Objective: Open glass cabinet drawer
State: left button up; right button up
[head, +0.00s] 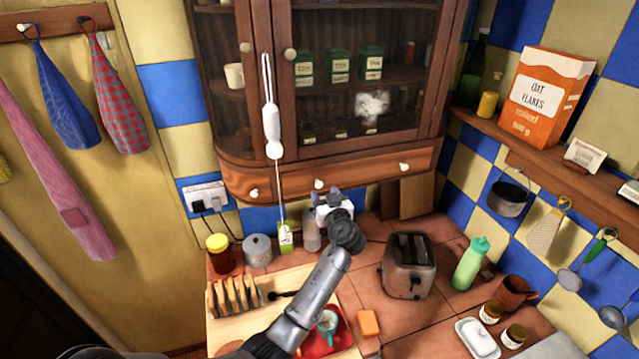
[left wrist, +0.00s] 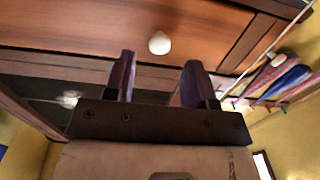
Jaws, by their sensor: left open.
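The glass cabinet (head: 270,70) hangs on the back wall with its glazed doors shut. Its wooden drawer front (head: 360,175) runs along the bottom, appears flush, and carries white round knobs. The middle knob (head: 319,184) is just above my left gripper (head: 330,196). In the left wrist view the drawer front (left wrist: 90,30) fills the top, and one white knob (left wrist: 159,43) shows beyond the gap between the fingers of my left gripper (left wrist: 158,70). The fingers are apart and empty, and do not appear to touch the knob. My right gripper is not in view.
A white utensil (head: 271,120) hangs in front of the cabinet's left side. Below are a toaster (head: 408,268), a green bottle (head: 470,264), a toast rack (head: 235,296) and jars on the tiled counter. A shelf with an oat flakes box (head: 545,100) is at right.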

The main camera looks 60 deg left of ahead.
aim_at(319, 186)
pick_arm(q)
jog(key=shift+p+x, duration=0.5)
jog(key=shift+x, duration=1.95)
jog(key=shift+c, duration=0.2)
grip_shut()
